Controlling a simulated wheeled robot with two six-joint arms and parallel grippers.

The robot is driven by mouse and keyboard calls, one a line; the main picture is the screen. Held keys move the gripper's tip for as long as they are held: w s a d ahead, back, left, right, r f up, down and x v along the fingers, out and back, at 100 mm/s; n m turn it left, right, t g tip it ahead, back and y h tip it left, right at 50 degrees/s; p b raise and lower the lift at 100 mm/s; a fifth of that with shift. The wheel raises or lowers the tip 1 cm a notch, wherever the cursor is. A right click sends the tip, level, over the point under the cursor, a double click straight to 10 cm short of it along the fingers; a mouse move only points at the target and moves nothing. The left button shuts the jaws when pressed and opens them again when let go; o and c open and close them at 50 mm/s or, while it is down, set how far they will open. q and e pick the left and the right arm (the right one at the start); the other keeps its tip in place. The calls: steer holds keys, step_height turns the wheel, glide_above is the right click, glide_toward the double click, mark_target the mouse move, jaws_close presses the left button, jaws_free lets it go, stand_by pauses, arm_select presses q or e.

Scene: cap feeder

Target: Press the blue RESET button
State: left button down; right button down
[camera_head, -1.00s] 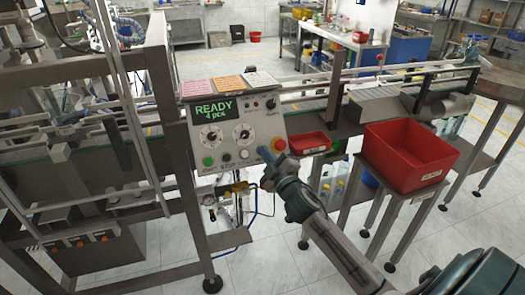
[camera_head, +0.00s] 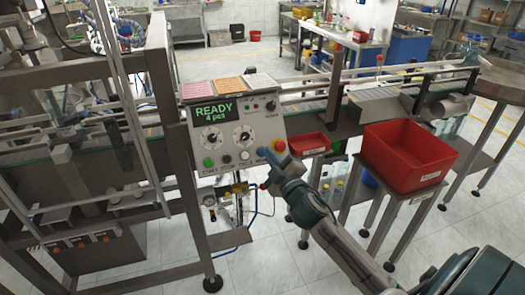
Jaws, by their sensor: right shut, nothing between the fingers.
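The control panel (camera_head: 235,128) stands at the centre, with a green-lit display (camera_head: 213,113) reading "READY 4 pcs". The blue button (camera_head: 262,151) is at the right end of the lower button row, beside a larger red button (camera_head: 280,145) on a yellow base. My right gripper (camera_head: 271,161) reaches up from the lower right, its fingers shut and empty. Its tips are just right of and below the blue button in the picture. I cannot tell whether they touch the panel. My left gripper is not in view.
Green (camera_head: 209,162), black and white buttons share the row, below two dials. A small red tray (camera_head: 309,144) and a large red bin (camera_head: 405,160) stand to the right. A conveyor (camera_head: 372,96) runs behind. A metal frame (camera_head: 172,130) stands left of the panel.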

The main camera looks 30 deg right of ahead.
steer(key=shift+s+a+r, duration=0.15)
steer(key=shift+s+r, duration=0.2)
steer(key=shift+s, duration=0.15)
steer(key=shift+s+a+r, duration=0.1)
steer(key=shift+s+r, duration=0.2)
steer(key=shift+s, duration=0.2)
